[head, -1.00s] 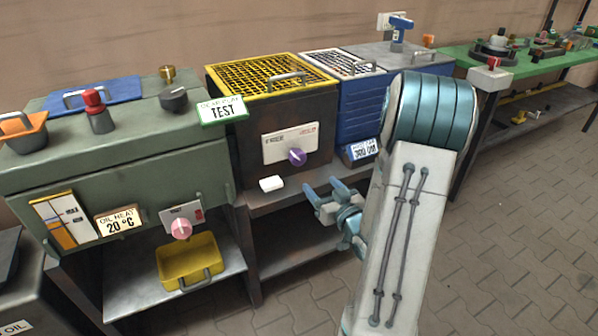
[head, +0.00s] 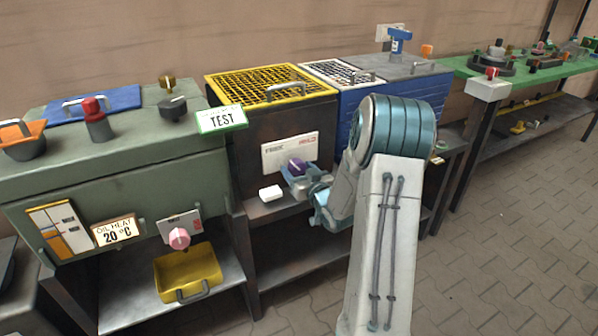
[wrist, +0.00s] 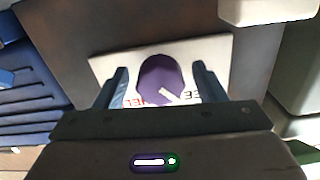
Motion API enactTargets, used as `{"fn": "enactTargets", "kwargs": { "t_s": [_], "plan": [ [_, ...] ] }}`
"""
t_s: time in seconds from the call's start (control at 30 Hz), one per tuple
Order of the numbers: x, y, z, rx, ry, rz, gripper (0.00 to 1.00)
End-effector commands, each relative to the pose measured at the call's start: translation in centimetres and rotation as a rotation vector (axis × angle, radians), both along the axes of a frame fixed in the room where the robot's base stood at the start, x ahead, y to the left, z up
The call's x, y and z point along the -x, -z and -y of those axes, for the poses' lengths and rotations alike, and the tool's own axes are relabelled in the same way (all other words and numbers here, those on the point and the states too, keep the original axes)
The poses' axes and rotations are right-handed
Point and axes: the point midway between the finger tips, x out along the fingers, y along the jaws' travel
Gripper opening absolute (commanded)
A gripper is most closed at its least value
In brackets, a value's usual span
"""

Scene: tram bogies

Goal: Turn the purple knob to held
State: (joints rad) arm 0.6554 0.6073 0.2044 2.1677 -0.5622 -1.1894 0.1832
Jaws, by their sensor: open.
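The purple knob (head: 297,166) sits on a white plate (head: 277,155) on the front of the dark box with the yellow grille. The plate reads FREE in black on the left and HELD in red on the right in the head view. In the wrist view the plate appears upside down, and the white mark on the knob (wrist: 158,75) points to the FREE side. My gripper (head: 293,178) is at the knob. In the wrist view its open fingers (wrist: 162,84) stand either side of the knob, with a gap on each side.
A small white block (head: 270,193) lies on the shelf below the plate. A pink knob (head: 179,238) and a yellow tray (head: 188,273) are at left. A blue box (head: 392,103) stands right of the dark box. A green TEST sign (head: 221,119) sticks out at upper left.

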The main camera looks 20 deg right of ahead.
Motion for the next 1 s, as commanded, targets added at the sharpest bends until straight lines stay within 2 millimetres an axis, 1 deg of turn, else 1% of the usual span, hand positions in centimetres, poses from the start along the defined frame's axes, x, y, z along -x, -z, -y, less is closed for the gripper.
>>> {"fn": "enactTargets", "kwargs": {
  "t_s": [0.23,0.27,0.3,0.37,0.4,0.43,0.77,1.0],
  "plan": [
    [-0.10,0.02,-0.02,-0.001,0.000,-0.001,0.64],
    [-0.10,0.02,-0.02,-0.001,0.000,-0.001,0.61],
    [-0.09,0.02,-0.01,0.000,0.000,-0.001,0.50],
    [-0.09,0.02,0.00,0.000,0.000,-0.001,0.33],
    [-0.09,0.02,0.00,0.000,0.000,-0.001,0.22],
    [-0.08,0.02,0.00,0.000,0.000,-0.001,0.19],
    [-0.06,0.02,0.00,-0.033,0.000,-0.001,0.19],
    [-0.06,0.00,-0.02,-0.163,0.001,-0.006,0.19]
  ]
}}
